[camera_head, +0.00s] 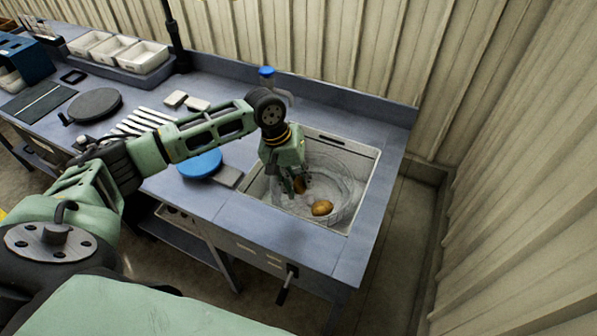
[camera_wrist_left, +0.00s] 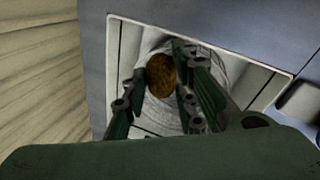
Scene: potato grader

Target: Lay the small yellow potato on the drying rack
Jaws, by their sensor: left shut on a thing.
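My left gripper (camera_head: 299,186) reaches down into a see-through round basket (camera_head: 343,217) in the sink. It is shut on a brown potato (camera_wrist_left: 161,75), which shows between the fingers in the left wrist view and partly behind them in the head view. A yellow-brown potato (camera_head: 322,208) lies in the basket, apart from the fingers. Which potato is the smaller is hard to tell. A row of white slats (camera_head: 146,119), which looks like the drying rack, lies on the counter, partly behind my left arm. My right gripper is not in view.
The sink rim (camera_head: 366,178) surrounds the basket. A blue round lid (camera_head: 199,163) lies left of the sink, and a blue-topped bottle (camera_head: 267,78) stands behind it. White bins (camera_head: 143,57) and a dark round plate (camera_head: 95,104) are farther left.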

